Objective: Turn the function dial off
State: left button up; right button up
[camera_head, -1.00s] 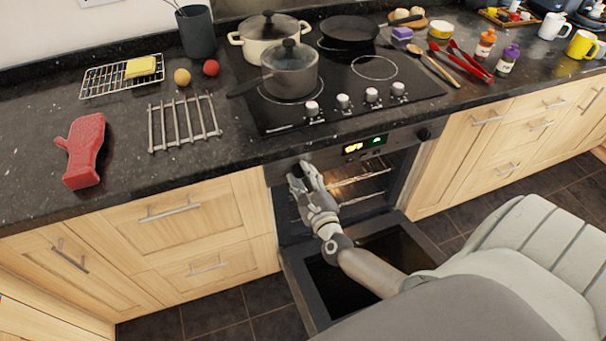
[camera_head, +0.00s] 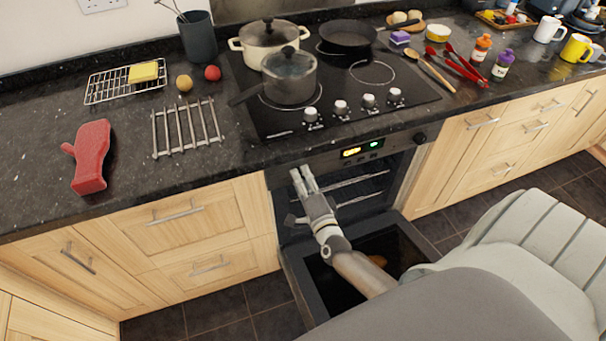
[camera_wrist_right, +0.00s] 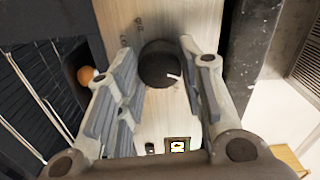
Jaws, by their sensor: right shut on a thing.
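The dark round function dial (camera_wrist_right: 160,68) shows in the right wrist view on the oven's metal control panel. A pale mark on it points to the right and slightly down in that view. My right gripper (camera_wrist_right: 160,82) has its fingers on both sides of the dial and is shut on it. In the head view my right gripper (camera_head: 302,178) is at the left end of the oven panel (camera_head: 395,143), and its fingers hide the dial there. My left gripper is not in view.
The oven door (camera_head: 295,285) hangs open below my right arm, and the oven interior is dark. A second knob (camera_head: 420,138) sits at the panel's right end. A lit display (camera_head: 362,148) is between them. The hob (camera_head: 385,98) with pots is above.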

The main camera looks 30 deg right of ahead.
jog(key=shift+n+p, duration=0.6)
jog(key=shift+n, duration=1.6)
jog(key=o, duration=1)
jog(key=shift+a, duration=0.1)
jog(key=v, duration=1.2)
